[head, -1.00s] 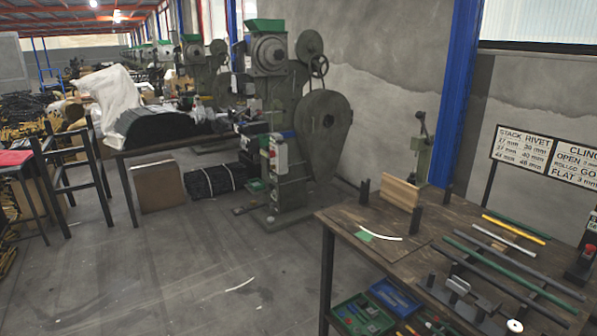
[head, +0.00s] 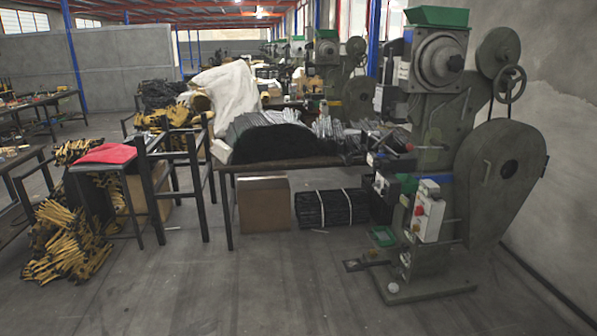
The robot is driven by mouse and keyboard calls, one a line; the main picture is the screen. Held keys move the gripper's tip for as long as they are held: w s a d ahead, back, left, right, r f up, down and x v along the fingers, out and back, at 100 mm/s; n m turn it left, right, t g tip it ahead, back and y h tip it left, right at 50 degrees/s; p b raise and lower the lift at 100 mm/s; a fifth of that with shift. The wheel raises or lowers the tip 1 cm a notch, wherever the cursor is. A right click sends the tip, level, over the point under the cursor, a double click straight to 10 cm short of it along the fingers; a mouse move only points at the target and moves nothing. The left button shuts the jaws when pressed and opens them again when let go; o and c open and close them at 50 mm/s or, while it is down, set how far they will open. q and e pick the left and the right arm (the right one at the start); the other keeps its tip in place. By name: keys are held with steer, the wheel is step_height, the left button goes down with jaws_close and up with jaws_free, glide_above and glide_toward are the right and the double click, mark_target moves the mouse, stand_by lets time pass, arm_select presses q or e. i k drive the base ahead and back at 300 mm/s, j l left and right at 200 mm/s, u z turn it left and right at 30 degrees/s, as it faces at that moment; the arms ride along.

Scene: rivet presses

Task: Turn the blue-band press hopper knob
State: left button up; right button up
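A large grey-green rivet press (head: 440,150) stands at the right in the head view. A green hopper (head: 438,16) sits on its top, above a round grey disc (head: 438,62). A small blue patch shows on its body near the large wheel (head: 497,172); I cannot tell whether this is the blue band. I cannot make out the hopper knob for certain. A control box (head: 430,212) with a red button is on the press's front. Further presses (head: 327,62) stand behind it. Neither of my grippers is in view.
A dark table (head: 290,163) with metal parts and a white sack (head: 225,95) stands left of the press. A cardboard box (head: 263,204) and a strapped dark bundle (head: 332,207) lie beneath it. A red-topped stool (head: 108,154) stands left. The floor in front is clear.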

mark_target(455, 63)
steer(key=i+z, duration=0.2)
steer(key=i, duration=0.4)
steer(key=i+j+z, duration=0.25)
steer(key=i, duration=0.3)
steer(key=i+j+z, duration=0.2)
steer(key=i, duration=0.4)
